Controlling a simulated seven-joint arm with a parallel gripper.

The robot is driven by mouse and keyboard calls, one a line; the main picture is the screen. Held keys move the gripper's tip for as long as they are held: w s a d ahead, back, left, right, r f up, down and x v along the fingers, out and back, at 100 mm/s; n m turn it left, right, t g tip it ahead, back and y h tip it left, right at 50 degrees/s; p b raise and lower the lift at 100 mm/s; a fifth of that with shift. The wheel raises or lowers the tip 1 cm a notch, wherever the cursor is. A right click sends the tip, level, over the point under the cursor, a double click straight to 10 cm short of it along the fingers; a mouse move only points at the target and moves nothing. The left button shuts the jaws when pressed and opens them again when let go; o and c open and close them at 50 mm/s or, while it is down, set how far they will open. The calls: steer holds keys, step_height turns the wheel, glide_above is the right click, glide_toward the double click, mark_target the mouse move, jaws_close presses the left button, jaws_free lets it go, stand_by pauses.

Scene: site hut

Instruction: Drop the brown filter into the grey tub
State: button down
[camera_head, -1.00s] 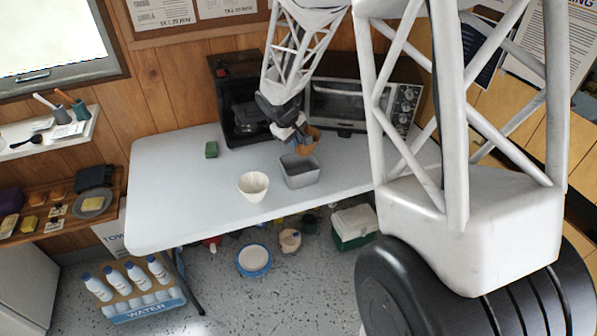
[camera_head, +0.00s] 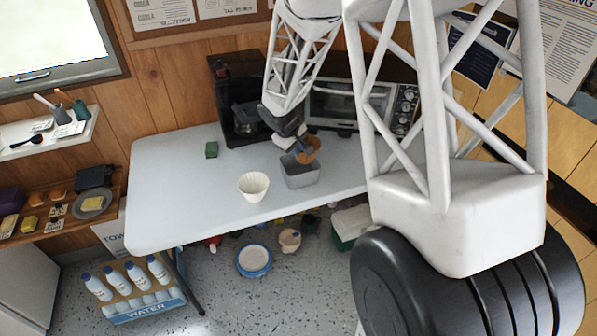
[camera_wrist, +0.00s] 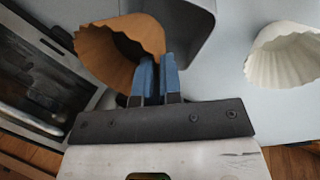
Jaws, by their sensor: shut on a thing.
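The brown filter (camera_head: 308,150) is a fluted paper cup, tilted, held at its rim by my gripper (camera_head: 296,140). In the head view it is over the back part of the grey tub (camera_head: 301,179), which stands open on the white table. In the wrist view the brown filter (camera_wrist: 112,52) hangs from the blue fingertips (camera_wrist: 157,78), which are shut on its wall. The grey tub (camera_wrist: 190,25) shows behind and beside it, partly hidden by the filter. I cannot tell whether the filter touches the tub.
A white fluted filter (camera_head: 253,185) stands on the table (camera_head: 180,190) left of the tub. A coffee machine (camera_head: 240,105) and a toaster oven (camera_head: 335,103) stand at the back. A green block (camera_head: 211,149) lies at the back left. The table's left part is clear.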

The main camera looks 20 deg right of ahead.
steer(key=shift+f, duration=1.7)
steer(key=c, duration=1.2)
jaws_free()
steer(key=shift+r, duration=0.1)
steer(key=v, duration=0.7)
steer(key=shift+r, duration=0.25)
steer(key=shift+a, duration=0.15)
